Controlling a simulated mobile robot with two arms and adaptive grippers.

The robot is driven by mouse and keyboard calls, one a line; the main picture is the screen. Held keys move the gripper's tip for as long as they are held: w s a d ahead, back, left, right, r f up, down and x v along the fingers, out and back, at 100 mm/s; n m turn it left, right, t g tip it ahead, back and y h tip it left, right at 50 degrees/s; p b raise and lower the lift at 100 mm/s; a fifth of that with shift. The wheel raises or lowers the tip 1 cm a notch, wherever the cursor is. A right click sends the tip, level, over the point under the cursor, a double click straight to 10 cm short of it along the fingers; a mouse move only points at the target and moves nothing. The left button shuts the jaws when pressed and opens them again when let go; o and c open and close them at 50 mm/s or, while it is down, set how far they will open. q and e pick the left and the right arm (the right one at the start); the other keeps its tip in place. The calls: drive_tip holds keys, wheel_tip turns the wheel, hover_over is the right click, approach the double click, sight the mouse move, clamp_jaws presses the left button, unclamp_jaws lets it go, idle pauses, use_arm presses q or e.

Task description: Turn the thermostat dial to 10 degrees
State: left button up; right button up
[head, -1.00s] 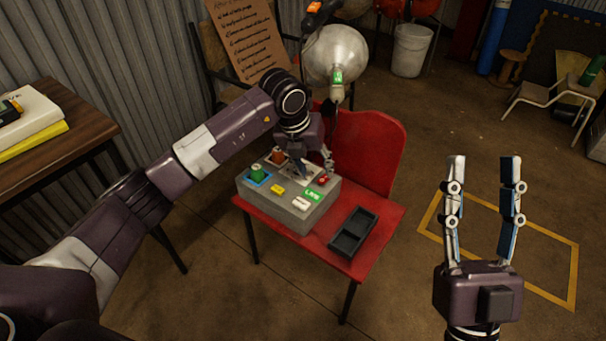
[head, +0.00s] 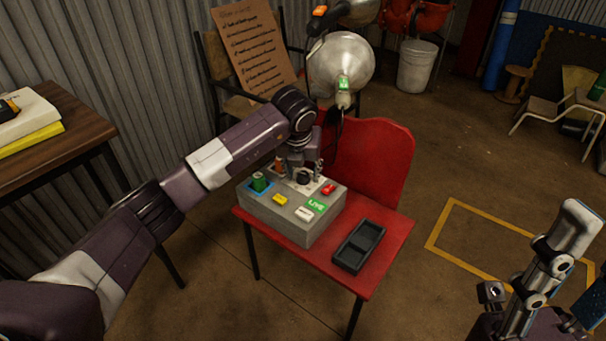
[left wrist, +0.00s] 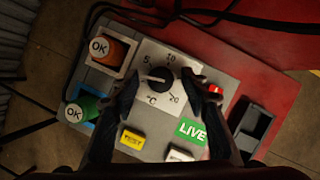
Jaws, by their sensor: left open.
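The thermostat dial (left wrist: 159,81) is a round black knob on a pale scale plate marked 5, 10, 20 and °C, on top of a grey box (head: 291,229). In the left wrist view its white pointer points left, a little below the 5 mark. My left gripper (left wrist: 160,78) is open and points down at the plate, one finger on each side of the dial; it also shows in the head view (head: 304,175). I cannot tell whether the fingers touch the knob. My right gripper (head: 572,250) is at the lower right, seen side-on, away from the box.
The box also carries a green can-like piece (head: 260,182), an orange one (left wrist: 112,53), a yellow label (head: 280,199), a green LIVE label (head: 316,206) and a red piece (head: 328,189). A black tray (head: 359,246) lies beside it on the red chair (head: 388,221).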

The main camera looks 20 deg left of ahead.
use_arm(q)
clamp_jaws()
idle(0.4)
